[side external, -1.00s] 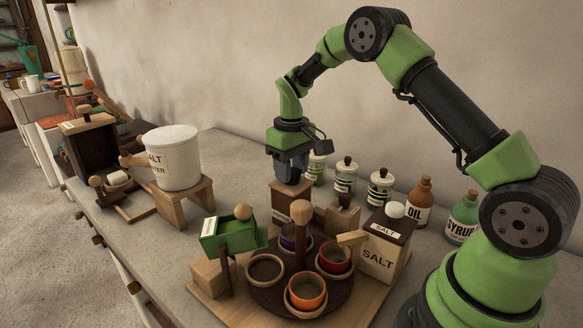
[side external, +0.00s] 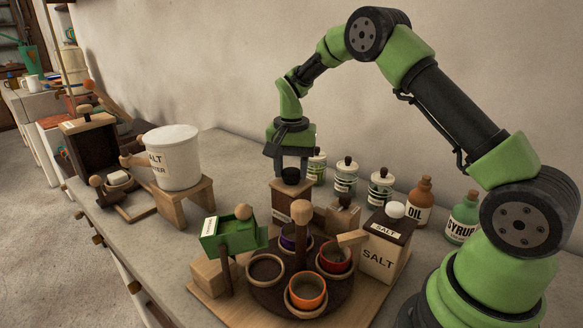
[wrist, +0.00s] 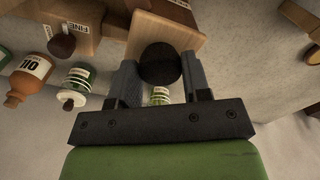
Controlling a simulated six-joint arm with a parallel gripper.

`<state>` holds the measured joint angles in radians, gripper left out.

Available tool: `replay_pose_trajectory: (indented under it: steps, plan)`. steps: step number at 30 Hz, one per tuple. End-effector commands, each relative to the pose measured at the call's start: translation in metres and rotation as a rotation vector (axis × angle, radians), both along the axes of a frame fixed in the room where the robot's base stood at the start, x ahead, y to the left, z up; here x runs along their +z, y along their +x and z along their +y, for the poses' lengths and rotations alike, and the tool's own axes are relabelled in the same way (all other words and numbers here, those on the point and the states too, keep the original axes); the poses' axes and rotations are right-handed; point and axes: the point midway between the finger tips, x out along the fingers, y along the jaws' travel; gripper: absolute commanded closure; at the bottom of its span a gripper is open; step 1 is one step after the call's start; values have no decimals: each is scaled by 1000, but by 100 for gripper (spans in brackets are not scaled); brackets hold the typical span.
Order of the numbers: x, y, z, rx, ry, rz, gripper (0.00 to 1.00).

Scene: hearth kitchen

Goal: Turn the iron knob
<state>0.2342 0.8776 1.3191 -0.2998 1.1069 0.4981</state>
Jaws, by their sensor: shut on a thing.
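The iron knob (side external: 291,176) is a dark round knob on top of a small wooden box (side external: 282,203) at the back of the round tray. In the wrist view the knob (wrist: 160,66) sits between the two grey fingers, over the pale wooden top (wrist: 172,32). My gripper (side external: 289,170) points down from above and is shut on the knob, one finger on each side. It also shows in the wrist view (wrist: 160,75). The lower edge of the knob and any mark of its turn angle cannot be made out.
A turntable (side external: 265,296) with coloured cups stands in front, with a wooden-balled post (side external: 301,212) close to the box. A salt box (side external: 383,250), several jars and an oil bottle (side external: 419,205) stand to the right. A white pot (side external: 175,160) stands left on a wooden stand.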

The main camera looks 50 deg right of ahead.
Motion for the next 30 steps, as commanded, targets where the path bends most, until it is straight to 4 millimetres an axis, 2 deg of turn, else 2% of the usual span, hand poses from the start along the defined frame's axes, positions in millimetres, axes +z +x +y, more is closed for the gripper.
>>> replay_pose_trajectory:
  steps: [12,30]
  plan:
    - [1,0,0,-271,0,-1,80]
    - [2,0,0,-349,0,-1,80]
